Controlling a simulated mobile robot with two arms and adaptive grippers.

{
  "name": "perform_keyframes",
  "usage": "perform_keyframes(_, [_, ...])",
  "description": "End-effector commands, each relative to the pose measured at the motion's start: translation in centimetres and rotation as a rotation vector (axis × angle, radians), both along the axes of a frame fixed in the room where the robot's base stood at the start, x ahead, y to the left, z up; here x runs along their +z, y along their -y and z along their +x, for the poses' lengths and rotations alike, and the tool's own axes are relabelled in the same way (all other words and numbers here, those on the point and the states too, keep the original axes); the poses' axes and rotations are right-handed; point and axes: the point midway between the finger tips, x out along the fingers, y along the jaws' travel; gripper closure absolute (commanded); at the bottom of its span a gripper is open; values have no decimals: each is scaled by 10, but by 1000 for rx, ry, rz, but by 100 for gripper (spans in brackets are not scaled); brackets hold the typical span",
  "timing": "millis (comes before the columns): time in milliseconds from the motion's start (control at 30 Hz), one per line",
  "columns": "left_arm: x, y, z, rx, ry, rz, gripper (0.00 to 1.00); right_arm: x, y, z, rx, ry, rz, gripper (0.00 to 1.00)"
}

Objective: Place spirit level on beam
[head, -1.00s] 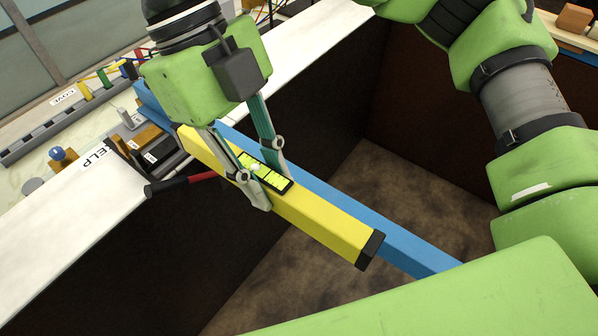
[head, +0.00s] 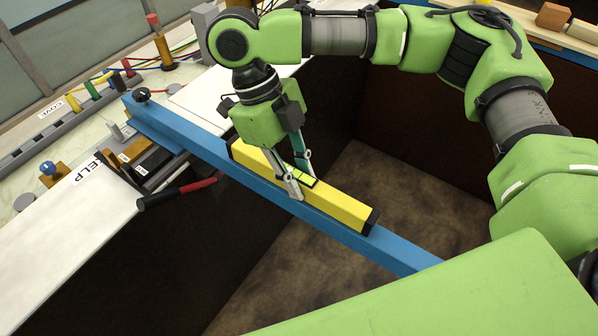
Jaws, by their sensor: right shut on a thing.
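The spirit level (head: 340,204) is a long yellow bar with black end caps and a bright vial window near its middle. My right gripper (head: 302,186) is shut on it around the middle. The blue beam (head: 215,152) runs diagonally from the white counter edge out over the dark pit. The level lies nearly parallel to the beam, along its far upper side in the picture. I cannot tell whether it touches the beam or is just above or beyond it. The gripper's fingers hide part of the level. My left gripper is not in view.
The pit floor (head: 300,275) below is open and brown. A dark knob (head: 141,94) sits at the beam's far left end.

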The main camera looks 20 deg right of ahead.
Motion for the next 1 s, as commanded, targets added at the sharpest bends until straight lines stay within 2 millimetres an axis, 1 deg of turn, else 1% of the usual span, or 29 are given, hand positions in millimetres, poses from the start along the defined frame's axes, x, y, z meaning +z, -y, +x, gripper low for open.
perform_keyframes(267, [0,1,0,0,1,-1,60,-2,0,0,0,1,1,100])
perform_keyframes(300, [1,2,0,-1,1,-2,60,-2,0,0,0,-1,1,77])
perform_keyframes(367, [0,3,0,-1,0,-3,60,-2,0,0,0,0,0,63])
perform_keyframes(767, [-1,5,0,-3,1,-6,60,0,-1,1,-1,2,1,63])
perform_keyframes(867, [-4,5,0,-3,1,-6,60,10,-4,5,-2,4,2,63])
perform_keyframes(967, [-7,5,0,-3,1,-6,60,27,-9,10,-1,4,4,63])
perform_keyframes(1000, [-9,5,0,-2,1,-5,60,35,-11,13,-1,5,2,63])
